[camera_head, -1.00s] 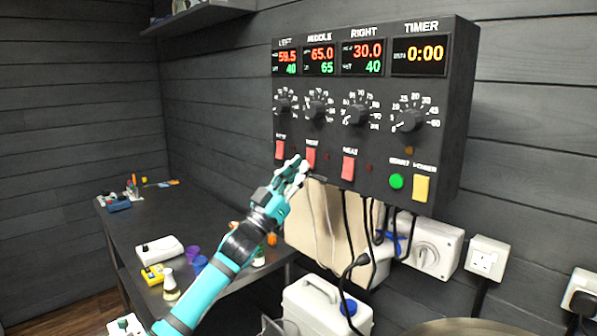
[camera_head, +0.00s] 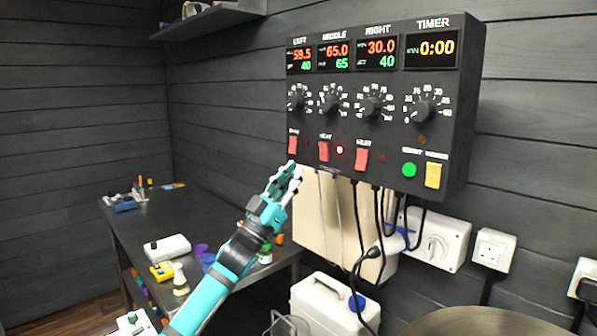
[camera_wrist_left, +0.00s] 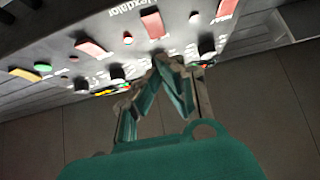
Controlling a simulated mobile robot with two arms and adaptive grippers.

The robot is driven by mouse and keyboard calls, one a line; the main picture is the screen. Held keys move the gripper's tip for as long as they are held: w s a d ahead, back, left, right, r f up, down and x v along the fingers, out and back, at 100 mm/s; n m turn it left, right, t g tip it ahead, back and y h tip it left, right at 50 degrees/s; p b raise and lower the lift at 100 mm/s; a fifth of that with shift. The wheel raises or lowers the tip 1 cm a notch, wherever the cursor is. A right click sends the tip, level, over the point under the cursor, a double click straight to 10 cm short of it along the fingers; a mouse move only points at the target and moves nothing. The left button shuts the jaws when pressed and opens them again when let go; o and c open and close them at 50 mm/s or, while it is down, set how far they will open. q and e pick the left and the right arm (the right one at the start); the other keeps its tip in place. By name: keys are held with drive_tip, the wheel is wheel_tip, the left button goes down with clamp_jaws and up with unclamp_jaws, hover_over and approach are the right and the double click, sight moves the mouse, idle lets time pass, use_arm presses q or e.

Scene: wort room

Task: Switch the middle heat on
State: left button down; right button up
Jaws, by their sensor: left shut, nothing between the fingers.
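The control box (camera_head: 385,110) hangs on the wall. Its middle heat switch (camera_head: 324,151) is a red rocker under the MIDDLE dial (camera_head: 332,103). The middle display (camera_head: 333,56) reads 65.0 over 65. My right gripper is not in view.
The left red switch (camera_head: 292,144) and right red switch (camera_head: 362,159) flank the middle one. A green button (camera_head: 409,170) and yellow switch (camera_head: 433,175) sit at the right. Cables (camera_head: 357,215) hang below the box. A dark table (camera_head: 130,225) stands at the left.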

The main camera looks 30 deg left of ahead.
use_arm(q)
drive_tip(key=s+a+f+b, duration=0.1)
drive_tip(key=s+f+b, duration=0.2)
drive_tip(key=f, duration=0.4)
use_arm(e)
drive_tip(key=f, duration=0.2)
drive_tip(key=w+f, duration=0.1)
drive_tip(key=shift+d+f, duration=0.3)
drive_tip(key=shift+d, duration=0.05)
use_arm(q)
drive_tip(key=shift+s, duration=0.1)
